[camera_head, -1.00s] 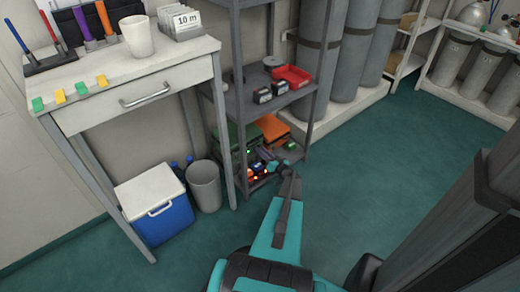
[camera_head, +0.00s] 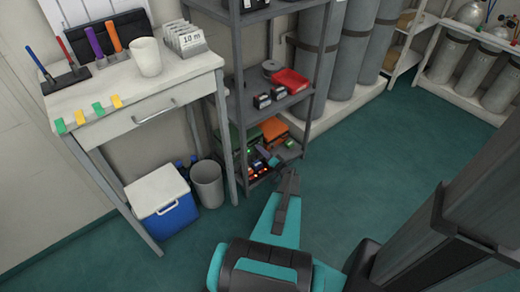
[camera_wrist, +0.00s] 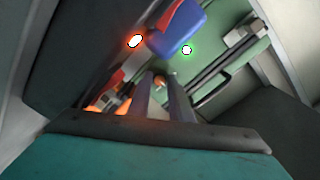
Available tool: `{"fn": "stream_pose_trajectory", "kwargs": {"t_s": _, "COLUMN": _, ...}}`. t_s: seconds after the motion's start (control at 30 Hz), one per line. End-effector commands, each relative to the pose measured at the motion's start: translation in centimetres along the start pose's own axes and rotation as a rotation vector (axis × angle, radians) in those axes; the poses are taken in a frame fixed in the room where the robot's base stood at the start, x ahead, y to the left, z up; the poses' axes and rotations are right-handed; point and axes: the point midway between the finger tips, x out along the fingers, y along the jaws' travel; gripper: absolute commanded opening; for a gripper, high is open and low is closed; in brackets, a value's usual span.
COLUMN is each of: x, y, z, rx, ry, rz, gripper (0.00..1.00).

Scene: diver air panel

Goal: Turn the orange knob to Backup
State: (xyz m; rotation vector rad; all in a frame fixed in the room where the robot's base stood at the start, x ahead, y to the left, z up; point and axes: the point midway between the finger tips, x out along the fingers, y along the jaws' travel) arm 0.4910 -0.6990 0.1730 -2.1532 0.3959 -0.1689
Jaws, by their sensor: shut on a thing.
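My gripper (camera_head: 286,178) reaches down to the front of the lowest level of the grey shelf rack (camera_head: 229,120), where small devices with red and green lights sit. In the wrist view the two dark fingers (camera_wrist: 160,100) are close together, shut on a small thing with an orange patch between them. It looks like the orange knob, mostly hidden by the fingers. Beyond the fingertips lies a green surface (camera_wrist: 225,55) with a blue block (camera_wrist: 178,28), a lit red lamp (camera_wrist: 135,41) and a lit green lamp (camera_wrist: 187,50). No Backup marking can be read.
An orange case (camera_head: 274,128) lies behind on the lowest shelf. A red tray (camera_head: 290,80) is on the shelf above. A white table (camera_head: 150,86), a blue cooler (camera_head: 165,218) and a grey bin (camera_head: 208,184) stand left. The green floor (camera_head: 365,160) to the right is clear.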

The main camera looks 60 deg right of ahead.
Motion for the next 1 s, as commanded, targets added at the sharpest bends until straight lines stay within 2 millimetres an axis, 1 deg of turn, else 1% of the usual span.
{"fn": "stream_pose_trajectory", "kwargs": {"t_s": 0.03, "x": 0.43, "y": -0.67, "z": -0.05, "rx": 0.024, "ry": -0.008, "rz": -0.010, "gripper": 0.00}}
{"fn": "stream_pose_trajectory", "kwargs": {"t_s": 0.27, "x": 0.33, "y": -0.74, "z": 0.01, "rx": 0.177, "ry": -0.014, "rz": -0.004, "gripper": 0.00}}
{"fn": "stream_pose_trajectory", "kwargs": {"t_s": 0.7, "x": -0.14, "y": -0.95, "z": 0.19, "rx": 0.560, "ry": -0.023, "rz": 0.011, "gripper": 0.00}}
{"fn": "stream_pose_trajectory", "kwargs": {"t_s": 1.0, "x": -0.21, "y": -0.88, "z": 0.07, "rx": 0.750, "ry": -0.027, "rz": 0.012, "gripper": 0.00}}
